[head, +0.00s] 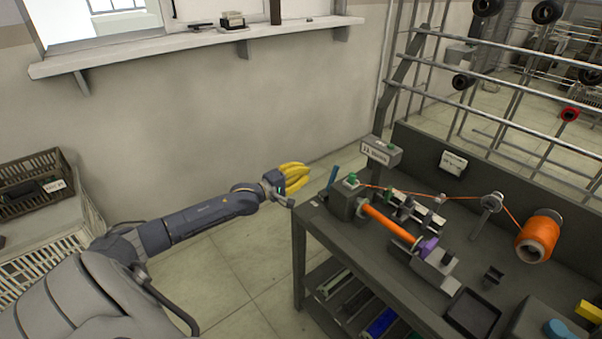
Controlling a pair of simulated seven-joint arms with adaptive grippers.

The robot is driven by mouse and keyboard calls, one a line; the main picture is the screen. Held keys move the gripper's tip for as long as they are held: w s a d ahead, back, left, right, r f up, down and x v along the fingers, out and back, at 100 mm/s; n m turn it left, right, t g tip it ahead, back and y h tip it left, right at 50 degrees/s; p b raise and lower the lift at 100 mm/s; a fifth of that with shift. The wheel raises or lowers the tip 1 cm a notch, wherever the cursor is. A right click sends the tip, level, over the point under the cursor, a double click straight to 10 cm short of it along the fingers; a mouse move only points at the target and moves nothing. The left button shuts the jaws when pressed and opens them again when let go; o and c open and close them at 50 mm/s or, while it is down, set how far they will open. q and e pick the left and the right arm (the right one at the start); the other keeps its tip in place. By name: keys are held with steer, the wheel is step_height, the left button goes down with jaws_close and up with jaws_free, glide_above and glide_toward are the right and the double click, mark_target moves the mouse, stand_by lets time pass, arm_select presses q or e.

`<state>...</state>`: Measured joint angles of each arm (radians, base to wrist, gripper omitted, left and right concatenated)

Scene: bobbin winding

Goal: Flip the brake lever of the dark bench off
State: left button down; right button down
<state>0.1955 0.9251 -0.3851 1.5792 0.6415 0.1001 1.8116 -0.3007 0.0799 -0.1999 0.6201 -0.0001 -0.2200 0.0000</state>
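The dark bench (318,225) stands on the right with a winding machine on top. A short tilted blue bar (333,174) rises at its left end beside a grey block (346,202) with a green knob (352,179). I cannot tell which part is the brake lever. My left gripper (297,178) is just left of the bench's far left corner, apart from the blue bar. Yellow curved finger-like parts sit close together at its tip; whether they are open or shut is unclear. My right gripper is not in view.
A sign box (381,151) stands at the bench's back. A black tray (472,314) lies at the front. Open floor lies left of the bench.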

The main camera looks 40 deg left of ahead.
arm_select(q)
steer(key=shift+s+a+r, duration=0.1)
steer(key=shift+s+r, duration=0.1)
steer(key=shift+s, duration=0.2)
stand_by(0.4)
